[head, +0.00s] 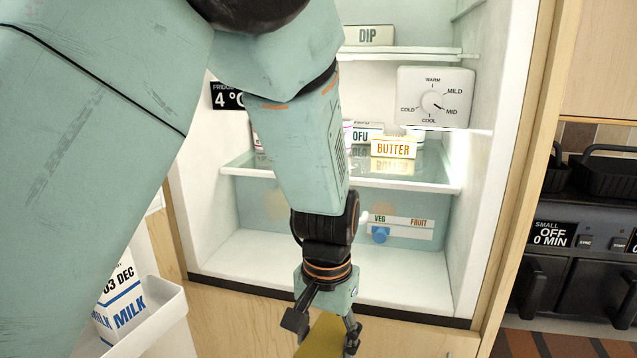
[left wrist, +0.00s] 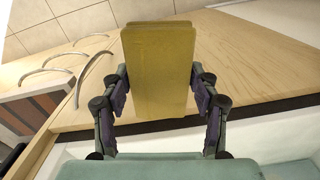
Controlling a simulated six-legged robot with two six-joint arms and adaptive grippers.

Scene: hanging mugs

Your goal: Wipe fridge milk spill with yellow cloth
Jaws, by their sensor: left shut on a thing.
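My left gripper (head: 322,328) hangs in front of the fridge's lower front edge, pointing down. It is shut on the yellow cloth (head: 326,343), which looks like a thick folded block and is cut off by the bottom of the head view. In the left wrist view the cloth (left wrist: 158,75) sits upright between the two fingers. The open fridge (head: 395,270) has a white bottom floor, partly hidden by my arm. I cannot make out a milk spill in either view. My right gripper is not in view.
A glass shelf (head: 440,180) holds butter (head: 393,147) and tofu (head: 366,133). A veg and fruit drawer front (head: 405,227) is below. A milk carton (head: 122,305) stands in the door bin (head: 165,325) at left.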

